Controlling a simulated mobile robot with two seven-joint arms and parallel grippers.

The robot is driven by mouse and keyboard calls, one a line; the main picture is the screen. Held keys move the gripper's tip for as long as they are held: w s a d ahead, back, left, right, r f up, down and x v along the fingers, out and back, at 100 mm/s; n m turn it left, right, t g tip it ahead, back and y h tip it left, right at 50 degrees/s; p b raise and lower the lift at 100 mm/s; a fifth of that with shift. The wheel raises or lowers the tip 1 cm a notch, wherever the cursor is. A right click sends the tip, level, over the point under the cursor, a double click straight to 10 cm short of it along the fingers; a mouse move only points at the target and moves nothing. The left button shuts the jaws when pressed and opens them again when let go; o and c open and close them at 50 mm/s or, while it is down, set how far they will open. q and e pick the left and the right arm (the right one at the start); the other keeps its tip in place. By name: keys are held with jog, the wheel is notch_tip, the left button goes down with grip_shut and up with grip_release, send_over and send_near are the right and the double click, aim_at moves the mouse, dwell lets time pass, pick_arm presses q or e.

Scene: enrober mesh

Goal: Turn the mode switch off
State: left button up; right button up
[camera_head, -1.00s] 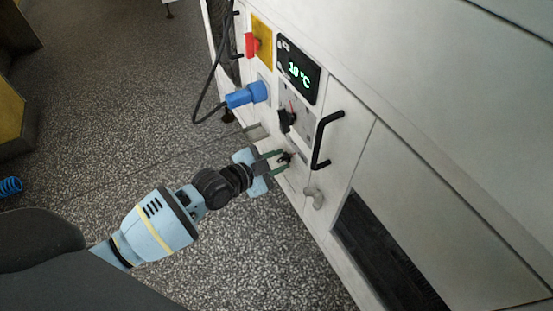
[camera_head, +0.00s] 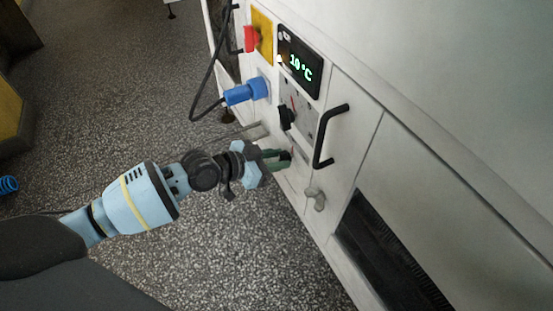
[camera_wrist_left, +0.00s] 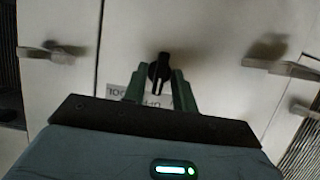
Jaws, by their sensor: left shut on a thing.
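The mode switch (camera_wrist_left: 159,70) is a black rotary knob on the white machine panel, seen in the left wrist view. Its lower part lies between the two green fingers of my left gripper (camera_wrist_left: 159,84), which is shut on it. My right gripper is not in view.
Above are another black knob (camera_head: 286,117), a black bar handle (camera_head: 325,135), a display (camera_head: 300,66) reading 10 °C, a blue plug (camera_head: 246,91) with cable, and a red switch (camera_head: 251,39) on yellow. A grey latch (camera_head: 316,198) sticks out close to the gripper's right.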

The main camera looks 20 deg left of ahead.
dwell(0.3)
pick_arm(q)
jog(key=o, duration=0.6)
jog(key=p+v, duration=0.2)
jog(key=v, duration=0.5)
jog(key=shift+s+a+r, duration=0.2)
jog(key=shift+s, duration=0.1)
